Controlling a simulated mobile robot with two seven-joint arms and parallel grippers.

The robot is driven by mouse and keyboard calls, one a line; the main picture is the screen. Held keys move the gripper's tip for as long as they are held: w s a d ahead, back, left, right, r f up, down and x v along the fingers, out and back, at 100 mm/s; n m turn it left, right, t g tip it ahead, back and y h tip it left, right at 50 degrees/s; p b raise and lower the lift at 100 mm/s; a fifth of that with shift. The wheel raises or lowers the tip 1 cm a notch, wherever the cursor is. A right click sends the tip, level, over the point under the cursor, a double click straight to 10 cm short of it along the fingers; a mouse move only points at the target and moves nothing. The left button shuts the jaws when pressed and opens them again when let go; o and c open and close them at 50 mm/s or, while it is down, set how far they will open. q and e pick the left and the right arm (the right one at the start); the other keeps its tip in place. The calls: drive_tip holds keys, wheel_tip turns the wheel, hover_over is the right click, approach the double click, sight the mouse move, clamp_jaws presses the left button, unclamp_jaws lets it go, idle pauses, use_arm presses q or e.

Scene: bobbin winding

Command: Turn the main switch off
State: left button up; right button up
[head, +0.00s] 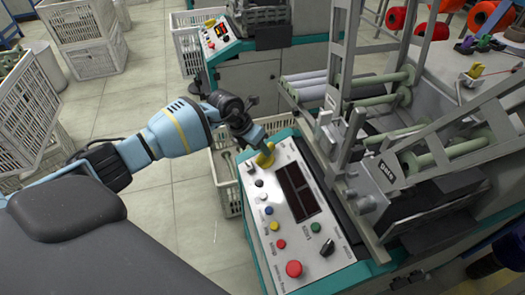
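The machine's control panel (283,180) is a light sloped plate with a teal edge, right of centre. At its far left corner is a yellow piece (265,160), which looks like the main switch; its handle and position are hidden by my gripper. My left gripper (262,145) reaches in from the left, its tip at the yellow piece. I cannot tell whether the fingers are shut on it or only beside it. My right gripper is not in view.
The panel also carries a dark display (297,190), several coloured buttons, a black knob (327,247) and a red mushroom button (294,268). The winder's metal frame and rollers (440,155) rise to the right. White crates (88,35) stand at the left.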

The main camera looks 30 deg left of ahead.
use_arm(q)
drive_tip(key=v, duration=0.4)
drive_tip(key=shift+s+r, duration=0.1)
drive_tip(key=shift+r, duration=0.15)
